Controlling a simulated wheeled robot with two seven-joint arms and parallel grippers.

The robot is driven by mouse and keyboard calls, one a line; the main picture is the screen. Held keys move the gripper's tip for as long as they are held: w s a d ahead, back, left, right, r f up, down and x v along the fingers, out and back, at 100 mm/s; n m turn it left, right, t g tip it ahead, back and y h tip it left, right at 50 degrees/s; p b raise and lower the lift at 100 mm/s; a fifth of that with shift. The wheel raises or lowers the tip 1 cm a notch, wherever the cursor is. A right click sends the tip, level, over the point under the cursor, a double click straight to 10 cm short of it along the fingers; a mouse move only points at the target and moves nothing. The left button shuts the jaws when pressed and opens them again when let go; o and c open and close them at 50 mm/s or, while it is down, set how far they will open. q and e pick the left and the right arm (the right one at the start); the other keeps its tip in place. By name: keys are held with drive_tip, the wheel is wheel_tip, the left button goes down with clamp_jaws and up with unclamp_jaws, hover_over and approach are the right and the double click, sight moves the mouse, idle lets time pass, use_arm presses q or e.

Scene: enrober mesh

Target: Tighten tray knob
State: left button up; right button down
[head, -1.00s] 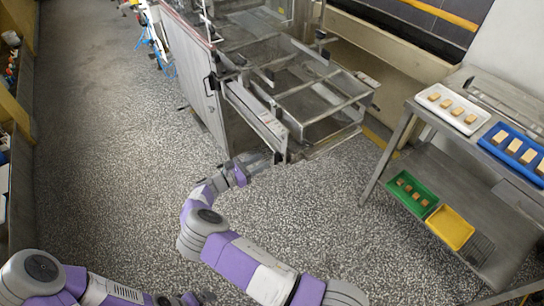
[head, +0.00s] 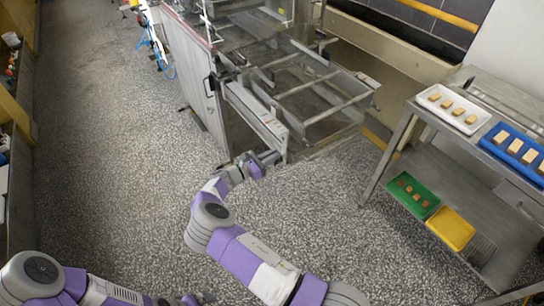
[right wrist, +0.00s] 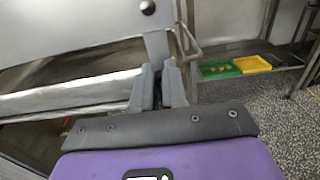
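A dark round knob (right wrist: 147,7) shows on a grey metal panel at the top of the right wrist view; I cannot tell whether it is the tray knob. In the head view the steel machine's open frame (head: 283,138) reaches out over the floor. My right gripper (head: 270,157) is at the near lower corner of this frame. In the right wrist view its two fingers (right wrist: 160,85) are close together in front of a metal post, with a narrow gap between them. Whether they hold anything is unclear. My left gripper (head: 197,299) is barely in view at the bottom edge.
A steel table at right carries a white tray (head: 424,99) and a blue tray (head: 484,142) with tan pieces. A green tray (head: 391,190) and a yellow tray (head: 450,244) are on its lower shelf. The speckled floor (head: 110,170) at left is clear.

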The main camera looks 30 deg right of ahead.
sight(276, 164)
drive_tip(key=shift+s+f, duration=0.15)
drive_tip(key=shift+f, duration=0.25)
drive_tip(key=m+b, duration=0.1)
drive_tip(key=m, duration=0.2)
drive_tip(key=s+f+m+b, duration=0.1)
drive_tip(key=m, duration=0.3)
drive_tip(key=s+m+b, duration=0.1)
drive_tip(key=m, duration=0.3)
drive_tip(key=shift+s+d+f, duration=0.1)
drive_tip(key=shift+s+f, duration=0.1)
drive_tip(key=shift+f, duration=0.05)
drive_tip(key=shift+s+f+m+b, duration=0.1)
drive_tip(key=shift+f+m+b, duration=0.1)
drive_tip(key=shift+m+b, duration=0.7)
drive_tip(key=shift+w+f+m+b, duration=0.15)
drive_tip(key=shift+m+b, duration=0.15)
drive_tip(key=shift+m, duration=1.05)
drive_tip(key=shift+s+f+m+b, duration=0.2)
drive_tip(key=shift+m+b, duration=0.4)
drive_tip(key=shift+m, duration=0.55)
drive_tip(key=shift+w+r, duration=0.2)
